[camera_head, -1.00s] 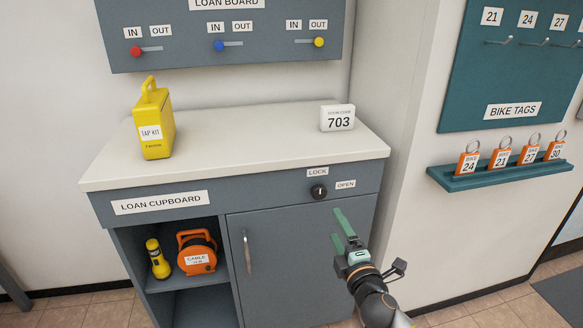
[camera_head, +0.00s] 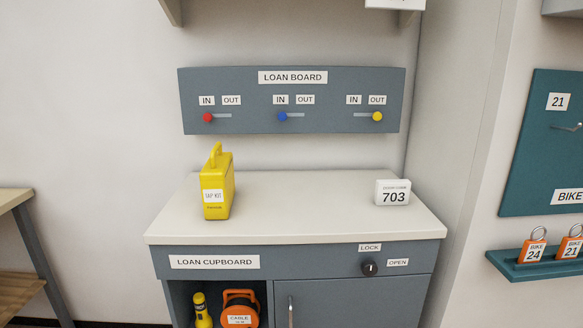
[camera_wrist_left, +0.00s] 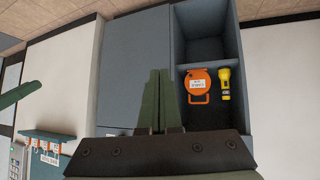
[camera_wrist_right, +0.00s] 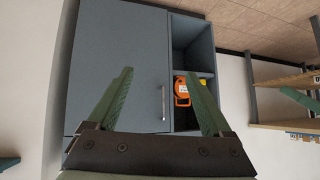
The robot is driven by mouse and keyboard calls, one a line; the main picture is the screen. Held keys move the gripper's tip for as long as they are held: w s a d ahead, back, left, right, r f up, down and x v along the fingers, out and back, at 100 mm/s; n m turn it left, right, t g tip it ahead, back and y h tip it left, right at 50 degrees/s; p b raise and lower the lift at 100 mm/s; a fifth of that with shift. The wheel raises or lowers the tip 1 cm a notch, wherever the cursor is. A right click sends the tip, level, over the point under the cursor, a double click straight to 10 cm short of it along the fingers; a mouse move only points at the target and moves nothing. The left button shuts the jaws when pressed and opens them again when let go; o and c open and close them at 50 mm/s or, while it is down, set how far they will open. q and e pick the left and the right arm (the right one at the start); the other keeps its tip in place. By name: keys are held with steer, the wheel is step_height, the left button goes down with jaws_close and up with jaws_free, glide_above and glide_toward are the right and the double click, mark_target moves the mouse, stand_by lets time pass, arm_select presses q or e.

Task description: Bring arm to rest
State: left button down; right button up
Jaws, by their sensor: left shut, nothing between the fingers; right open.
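In the left wrist view, the two green fingers of my left gripper (camera_wrist_left: 158,98) lie together with nothing between them. In the right wrist view, my right gripper (camera_wrist_right: 160,75) is open and empty, its green fingers spread wide. Neither gripper shows in the head view. Both wrist views look toward the grey loan cupboard (camera_head: 350,302), and both grippers appear clear of it. Its door (camera_wrist_right: 118,60) is closed.
A yellow tap kit (camera_head: 217,188) and a 703 sign (camera_head: 393,193) stand on the cupboard top. An orange cable reel (camera_head: 239,310) and yellow torch (camera_head: 201,312) are in the open compartment. A tag shelf (camera_head: 540,268) is at right, a wooden bench (camera_head: 15,200) at left.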

arm_select(q)
step_height(320, 180, up, 10)
steer(key=s+a+p, duration=0.1)
steer(key=a+p, duration=0.1)
steer(key=p, duration=0.9)
steer(key=shift+s+a+f+n+y+p, duration=0.15)
steer(key=shift+s+a+n+y+p, duration=0.15)
steer(key=shift+y+p, duration=0.1)
arm_select(e)
step_height(320, 180, up, 10)
steer(key=s+d, duration=0.1)
steer(key=d, duration=0.1)
steer(key=shift+h, duration=0.3)
steer(key=shift+r, duration=0.1)
